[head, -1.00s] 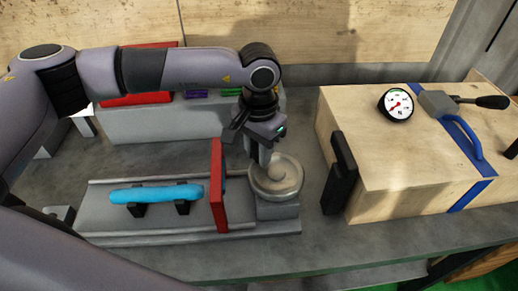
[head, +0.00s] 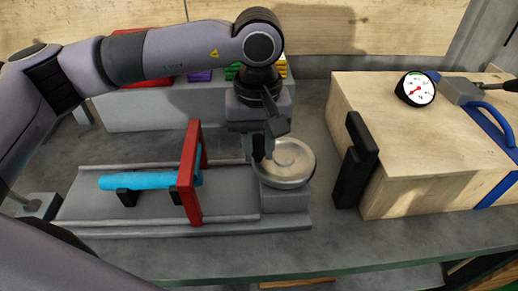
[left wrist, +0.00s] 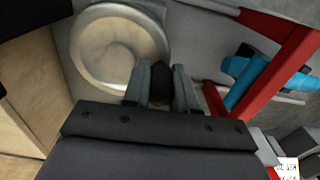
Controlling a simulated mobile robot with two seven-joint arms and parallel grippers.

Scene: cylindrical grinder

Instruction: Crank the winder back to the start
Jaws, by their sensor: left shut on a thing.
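The winder (head: 295,170) is a round, pale metal disc with a spiral face, on a grey block at the right end of a rail bed (head: 225,205). My left gripper (head: 262,155) points down at the disc's left edge, shut on the winder's dark knob (left wrist: 161,90), which shows between the fingers in the left wrist view. In the head view the knob is mostly hidden by the gripper. A red upright frame (head: 193,185) stands on the bed, around the right end of a blue bar (head: 140,181) held on black supports. My right gripper is not in view.
A wooden box (head: 420,150) stands at the right with a dial gauge (head: 415,89) and a blue handle on top. A black upright block (head: 355,160) stands between box and winder. A grey case (head: 150,112) is behind the bed. The front bench strip is clear.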

